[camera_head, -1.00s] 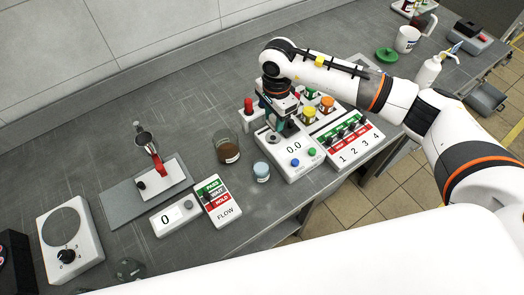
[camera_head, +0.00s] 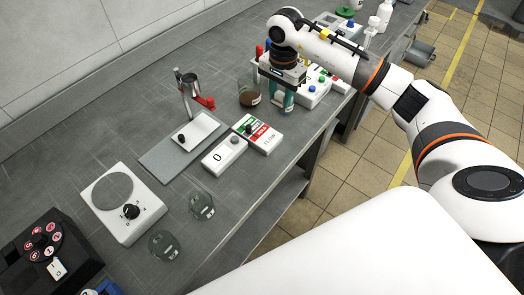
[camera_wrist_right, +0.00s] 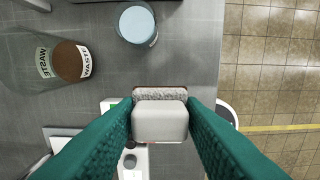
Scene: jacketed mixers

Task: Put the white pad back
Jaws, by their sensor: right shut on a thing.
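My right gripper (camera_head: 283,103) is over the bench, near the brown-filled jar. In the right wrist view its two green fingers (camera_wrist_right: 160,122) are shut on a whitish block with a grey fuzzy strip on one side, the white pad (camera_wrist_right: 160,120). The pad is held between the fingertips, close to the bench's front edge. In the head view I cannot make out the pad at the gripper. My left gripper is not in view.
The brown-filled WASTE jar (camera_head: 249,98) also shows in the right wrist view (camera_wrist_right: 72,62), near a pale-blue-topped jar (camera_wrist_right: 137,24). A FLOW panel (camera_head: 258,134), a counter box (camera_head: 224,157), a stand (camera_head: 192,130) and a dial unit (camera_head: 124,205) are left. Bare bench (camera_head: 80,150) lies at the back left.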

